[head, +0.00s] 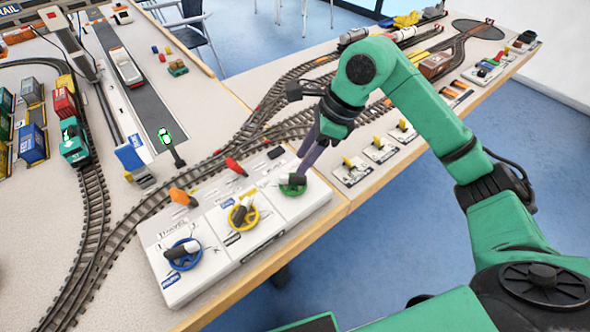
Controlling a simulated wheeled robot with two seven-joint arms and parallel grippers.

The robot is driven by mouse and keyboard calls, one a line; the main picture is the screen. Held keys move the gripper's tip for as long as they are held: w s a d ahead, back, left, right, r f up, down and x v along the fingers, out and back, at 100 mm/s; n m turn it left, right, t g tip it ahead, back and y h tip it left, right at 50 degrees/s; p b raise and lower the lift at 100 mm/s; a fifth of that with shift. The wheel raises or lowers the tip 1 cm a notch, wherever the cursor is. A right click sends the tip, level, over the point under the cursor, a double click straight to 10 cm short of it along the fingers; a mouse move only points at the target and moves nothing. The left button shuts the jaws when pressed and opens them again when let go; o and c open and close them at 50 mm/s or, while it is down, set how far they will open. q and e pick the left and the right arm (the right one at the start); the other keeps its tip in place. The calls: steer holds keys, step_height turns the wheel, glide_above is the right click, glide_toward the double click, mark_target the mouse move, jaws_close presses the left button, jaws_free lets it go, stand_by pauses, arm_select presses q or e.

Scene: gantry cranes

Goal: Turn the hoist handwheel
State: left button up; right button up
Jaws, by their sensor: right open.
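A white control box (255,246) at the table's front edge carries three handwheels, each with a knob. The blue handwheel (171,261) is at the left, the yellow handwheel (237,224) in the middle and the green handwheel (292,190) at the right. I cannot read which one is labelled hoist. My right gripper (302,165) points down at the green handwheel, with its purplish fingers just above or beside that wheel's dark knob (291,179). The gripper is open; whether it touches the knob I cannot tell. My left gripper is not in view.
Orange (182,197) and red (236,167) levers stand behind the handwheels. Small switch panels with yellow levers (380,144) line the edge to the right. Model railway tracks (95,200) curve behind the box. A teal locomotive (74,144) and containers stand at the left.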

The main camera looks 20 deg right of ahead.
mark_target(292, 176)
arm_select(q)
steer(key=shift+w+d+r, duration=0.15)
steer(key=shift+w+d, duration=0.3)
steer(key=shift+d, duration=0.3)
arm_select(e)
steer(key=x, duration=0.6)
steer(key=shift+f, duration=0.1)
steer(key=shift+c, duration=0.3)
jaws_close()
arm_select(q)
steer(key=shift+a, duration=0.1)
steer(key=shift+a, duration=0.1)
arm_select(e)
steer(key=shift+m, duration=0.3)
steer(key=m+t+b, duration=0.1)
steer(key=m, duration=0.2)
steer(key=shift+h, duration=0.3)
arm_select(q)
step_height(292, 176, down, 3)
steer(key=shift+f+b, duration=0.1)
steer(key=shift+b, duration=0.9)
arm_select(e)
steer(key=m+t+h, duration=0.1)
steer(key=m, duration=0.5)
steer(key=shift+a+t+h, duration=0.1)
steer(key=shift+t+h, duration=0.3)
